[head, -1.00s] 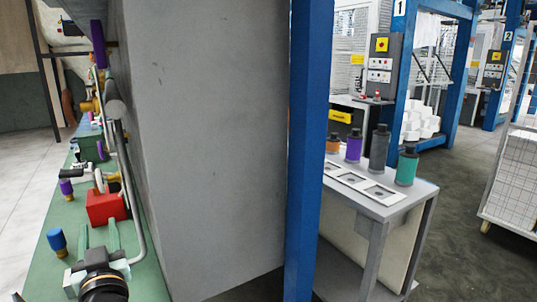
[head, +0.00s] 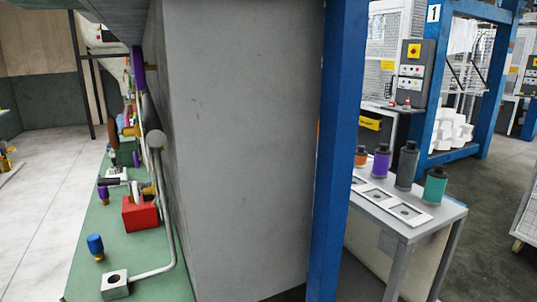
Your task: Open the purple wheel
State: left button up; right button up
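A purple upright shape (head: 137,66) shows at the upper left in the head view, close against the grey wall panel. It is narrow from here, and I cannot tell whether it is the wheel seen edge-on. Neither of my grippers is in view.
A large grey panel (head: 240,150) and a blue post (head: 337,150) fill the middle. A grey pipe (head: 163,215) runs along the bench. At the right, a table (head: 425,225) holds several bottles, one purple (head: 381,162). Pale floor is free at the left.

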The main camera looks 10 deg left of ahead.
aim_at(136, 159)
jog(key=k+j+u, duration=0.15)
jog(key=j, duration=0.2)
jog(key=k+j+u, duration=0.15)
jog(key=j, duration=0.2)
jog(key=k+j+u, duration=0.1)
jog(key=k+j, duration=0.15)
jog(key=k+j+u, duration=0.15)
jog(key=j, duration=0.35)
jog(key=i+j+u, duration=0.35)
jog(key=i+u, duration=0.15)
jog(key=i+j+u, duration=0.25)
jog(key=i, duration=0.4)
jog(key=i+u, duration=0.3)
jog(key=i, duration=0.35)
jog(key=i+j+z, duration=0.1)
jog(key=i+z, duration=0.3)
jog(key=i, duration=0.15)
jog(key=i+j+z, duration=0.25)
jog(key=i+z, duration=0.2)
jog(key=i+j+z, duration=0.25)
jog(key=z, duration=0.2)
jog(key=i+j+z, duration=0.35)
jog(key=z, duration=0.15)
jog(key=j, duration=0.1)
